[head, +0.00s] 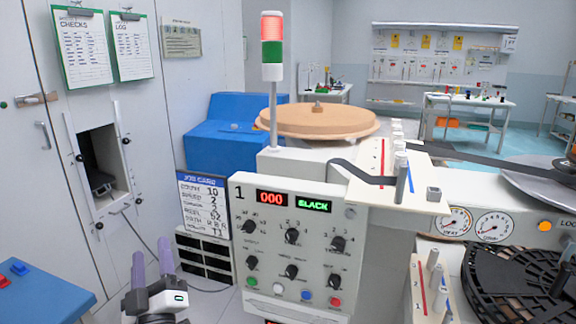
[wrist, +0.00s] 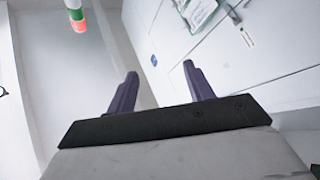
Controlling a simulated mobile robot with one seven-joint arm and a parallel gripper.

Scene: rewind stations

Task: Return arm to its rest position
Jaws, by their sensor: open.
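My gripper (head: 152,262) is at the lower left of the head view, its two purple fingers pointing up. The fingers are apart with nothing between them. In the wrist view my gripper (wrist: 160,85) also shows open and empty, with the pale wall and cabinet doors beyond it. It is left of the rewind station's control panel (head: 291,244) and touches nothing that I can see. Most of the arm behind it is out of view.
A job card (head: 204,205) and black slots (head: 205,255) stand just right of my gripper. A cabinet with an open recess (head: 97,150) is behind it. A blue table (head: 40,295) is at the lower left. A signal tower (head: 272,50) rises above the panel, showing red at its top.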

